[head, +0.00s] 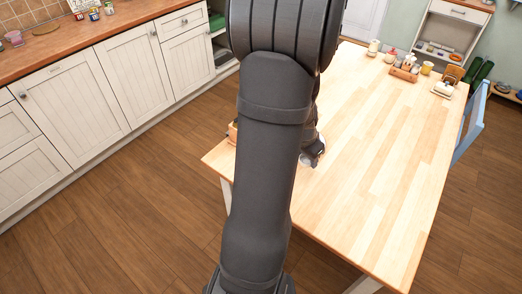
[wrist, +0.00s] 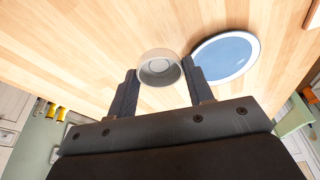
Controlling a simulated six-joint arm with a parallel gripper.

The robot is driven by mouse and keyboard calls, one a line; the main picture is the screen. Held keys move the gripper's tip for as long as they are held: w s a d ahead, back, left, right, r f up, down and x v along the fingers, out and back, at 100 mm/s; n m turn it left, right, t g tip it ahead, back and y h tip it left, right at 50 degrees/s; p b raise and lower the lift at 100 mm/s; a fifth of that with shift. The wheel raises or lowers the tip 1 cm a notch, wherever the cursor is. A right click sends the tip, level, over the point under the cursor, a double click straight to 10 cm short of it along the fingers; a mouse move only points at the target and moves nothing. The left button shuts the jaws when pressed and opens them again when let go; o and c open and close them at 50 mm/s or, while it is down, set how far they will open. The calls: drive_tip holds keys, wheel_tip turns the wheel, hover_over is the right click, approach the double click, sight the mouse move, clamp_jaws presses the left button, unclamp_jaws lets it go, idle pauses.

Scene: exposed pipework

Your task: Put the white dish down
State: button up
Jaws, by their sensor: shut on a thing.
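The white dish (wrist: 160,70), small and round, sits between the two fingers of my gripper (wrist: 160,84) in the wrist view. My gripper is shut on it. The wooden table (wrist: 80,40) lies beyond it; I cannot tell whether the dish touches the tabletop. In the head view, my arm hides most of my gripper (head: 314,150); a pale edge of the dish (head: 312,162) shows below it, at the table's near left part.
A blue plate with a white rim (wrist: 226,56) lies just right of the dish in the wrist view. Bottles and a wooden caddy (head: 404,73) stand at the table's far end. The table's middle and right (head: 385,160) are clear. A blue chair (head: 470,125) stands at the right.

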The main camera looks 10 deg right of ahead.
drive_tip(key=w+a+n+t+y, duration=0.1)
drive_tip(key=w+a+n+y, duration=0.3)
drive_tip(key=w+n, duration=0.8)
drive_tip(key=w+a+f+n, duration=0.1)
drive_tip(key=a+f, duration=0.1)
drive_tip(key=a, duration=0.1)
drive_tip(key=w+a+f, duration=0.2)
drive_tip(key=a, duration=0.1)
drive_tip(key=w+a+f+n, duration=0.1)
drive_tip(key=w+a+f, duration=0.1)
drive_tip(key=a, duration=0.2)
drive_tip(key=shift+w+f+n, duration=0.1)
drive_tip(key=shift+f+n, duration=0.2)
drive_tip(key=shift+f+h, duration=0.3)
drive_tip(key=shift+f, duration=1.65)
drive_tip(key=shift+f, duration=0.1)
drive_tip(key=o, duration=1)
drive_tip(key=shift+c, duration=0.2)
drive_tip(key=v, duration=1.2)
drive_tip(key=shift+s, duration=0.2)
